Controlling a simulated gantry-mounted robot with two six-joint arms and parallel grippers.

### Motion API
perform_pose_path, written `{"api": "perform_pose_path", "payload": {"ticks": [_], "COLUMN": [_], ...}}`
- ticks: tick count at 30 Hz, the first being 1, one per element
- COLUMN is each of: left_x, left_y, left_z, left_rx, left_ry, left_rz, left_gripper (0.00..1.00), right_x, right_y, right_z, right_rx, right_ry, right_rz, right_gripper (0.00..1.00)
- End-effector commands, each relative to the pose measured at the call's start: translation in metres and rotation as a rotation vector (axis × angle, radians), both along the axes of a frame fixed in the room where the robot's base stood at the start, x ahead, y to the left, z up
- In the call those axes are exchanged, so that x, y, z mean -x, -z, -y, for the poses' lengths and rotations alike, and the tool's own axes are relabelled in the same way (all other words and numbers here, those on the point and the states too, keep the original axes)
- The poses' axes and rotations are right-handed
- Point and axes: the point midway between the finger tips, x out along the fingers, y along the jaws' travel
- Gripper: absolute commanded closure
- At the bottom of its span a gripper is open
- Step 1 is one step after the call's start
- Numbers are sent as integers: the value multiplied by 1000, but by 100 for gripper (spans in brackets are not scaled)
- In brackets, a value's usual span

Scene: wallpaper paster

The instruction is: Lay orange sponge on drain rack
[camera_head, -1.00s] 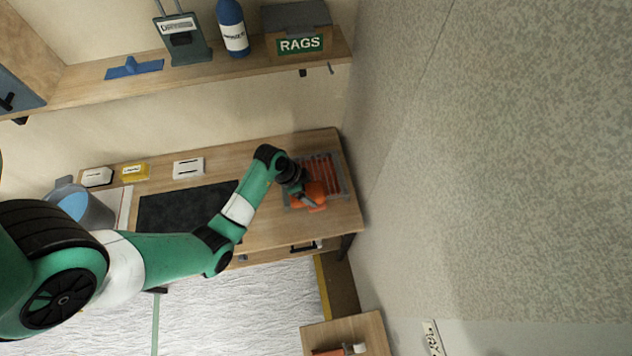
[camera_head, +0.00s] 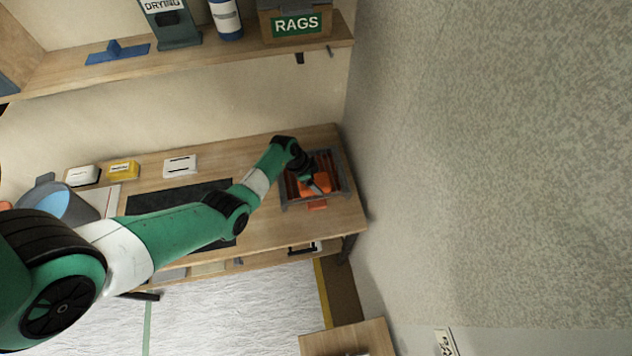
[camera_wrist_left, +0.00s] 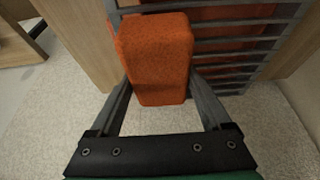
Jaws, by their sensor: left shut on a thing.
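The orange sponge (camera_head: 318,185) is a block held between the fingers of my left gripper (camera_head: 314,183). It also shows large in the left wrist view (camera_wrist_left: 157,58), gripped between both fingers. The drain rack (camera_head: 345,181) is a grey frame with slats at the right end of the workbench; orange shows through and below the slats. In the head view the sponge overlaps the rack's area. In the left wrist view it covers the left ends of the slats (camera_wrist_left: 245,32). I cannot tell whether it touches them. My right gripper is not in view.
The wooden workbench (camera_head: 265,231) carries a dark mat (camera_head: 150,203), a white box (camera_head: 181,166), a yellow box (camera_head: 124,169) and a grey bucket (camera_head: 70,205). A shelf (camera_head: 190,66) hangs above with a RAGS box (camera_head: 296,24). A bare wall stands close to the rack's right.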

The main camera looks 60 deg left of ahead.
Motion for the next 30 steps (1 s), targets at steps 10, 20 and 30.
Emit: {"api": "perform_pose_path", "payload": {"ticks": [10, 20, 30], "left_x": [0, 3, 31], "left_y": [2, -12, -86], "left_z": [0, -1, -8], "left_rx": [1, -1, -1], "left_ry": [0, 0, -2], "left_rz": [0, 1, 1], "left_gripper": [0, 0, 0], "right_x": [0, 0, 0], "right_y": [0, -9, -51], "right_z": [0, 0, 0], "right_rx": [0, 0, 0], "right_ry": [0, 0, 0], "right_rz": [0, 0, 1], "right_gripper": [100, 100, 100]}}
